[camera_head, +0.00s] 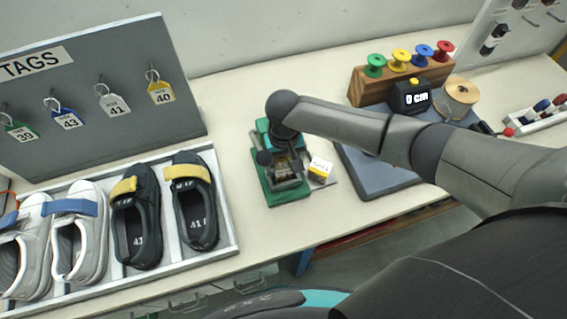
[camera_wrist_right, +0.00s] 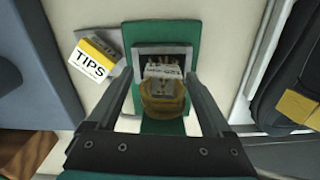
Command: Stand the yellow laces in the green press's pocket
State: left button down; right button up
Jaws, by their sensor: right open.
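The green press (camera_head: 289,193) stands on the bench below my right gripper (camera_head: 283,165). The yellow laces (camera_wrist_right: 163,101), a rounded bundle with a pale printed band, are at this pocket, between the two fingers of my right gripper (camera_wrist_right: 160,76). The fingers are open on either side, with a gap visible at the right. The bundle's lower end is hidden, so how deep it sits cannot be told. My left gripper is not in view.
A white-and-yellow TIPS box (camera_head: 320,169) stands close beside the press. A shoe tray (camera_head: 229,222) is to the left, a grey scale-like mat (camera_head: 365,180) to the right. A wooden spool rack (camera_head: 368,92) is behind. Bare bench lies between tray and press.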

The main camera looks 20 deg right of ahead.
jog(key=shift+a, duration=0.2)
jog(key=shift+r, duration=0.2)
notch_tip(320, 180, up, 14)
jog(key=shift+r+p, duration=0.1)
jog(key=shift+p, duration=0.8)
jog(key=shift+d+r, duration=0.15)
jog(key=shift+r, duration=0.15)
